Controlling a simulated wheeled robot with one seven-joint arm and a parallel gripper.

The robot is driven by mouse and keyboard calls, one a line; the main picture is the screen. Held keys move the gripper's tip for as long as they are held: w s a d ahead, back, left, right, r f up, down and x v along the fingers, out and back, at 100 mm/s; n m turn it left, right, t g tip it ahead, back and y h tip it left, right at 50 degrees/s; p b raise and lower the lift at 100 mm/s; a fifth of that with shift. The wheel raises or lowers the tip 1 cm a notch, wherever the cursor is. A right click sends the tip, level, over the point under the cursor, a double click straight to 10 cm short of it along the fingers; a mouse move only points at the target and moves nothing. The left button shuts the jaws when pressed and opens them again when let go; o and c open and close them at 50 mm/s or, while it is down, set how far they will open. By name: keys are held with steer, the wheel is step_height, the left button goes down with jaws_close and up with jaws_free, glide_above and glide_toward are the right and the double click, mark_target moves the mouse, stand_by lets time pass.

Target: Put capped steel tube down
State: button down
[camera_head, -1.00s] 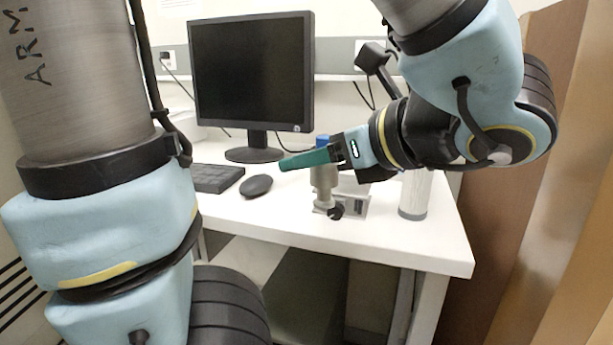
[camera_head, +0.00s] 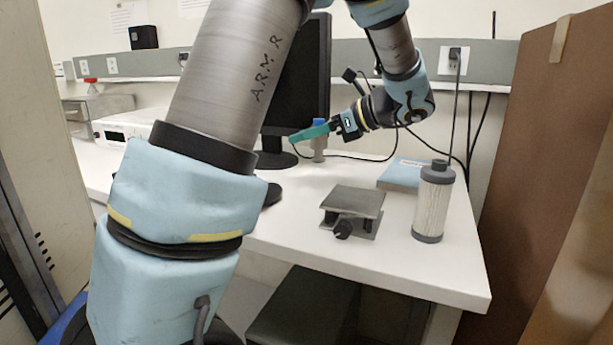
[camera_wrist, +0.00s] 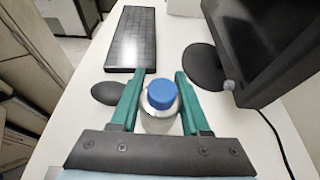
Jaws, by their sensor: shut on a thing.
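The capped steel tube (camera_head: 319,149) is a grey cylinder with a blue cap, seen upright near the monitor's foot in the head view. My gripper (camera_head: 312,133) has green fingers and is shut on the tube, one finger on each side below the cap. In the wrist view, the blue cap (camera_wrist: 162,94) stands up between the fingers of my gripper (camera_wrist: 158,73). The tube's lower end is close to the white table (camera_head: 300,220); I cannot tell whether it touches.
The monitor (camera_wrist: 265,50), keyboard (camera_wrist: 132,40) and mouse (camera_wrist: 108,93) are near the tube. A lab jack (camera_head: 352,205), a cylindrical filter (camera_head: 433,208) and a blue book (camera_head: 400,174) stand farther right. Table between jack and monitor foot is clear.

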steer(key=shift+f, duration=3.55)
steer(key=shift+f, duration=0.1)
steer(key=shift+c, duration=1.9)
jaws_free()
steer(key=shift+s+d, duration=0.1)
steer(key=shift+d, duration=0.1)
steer(key=b+v, duration=0.1)
steer(key=v, duration=1)
steer(key=shift+d+r, duration=0.25)
steer(key=shift+r, duration=0.05)
steer(key=shift+s, duration=0.1)
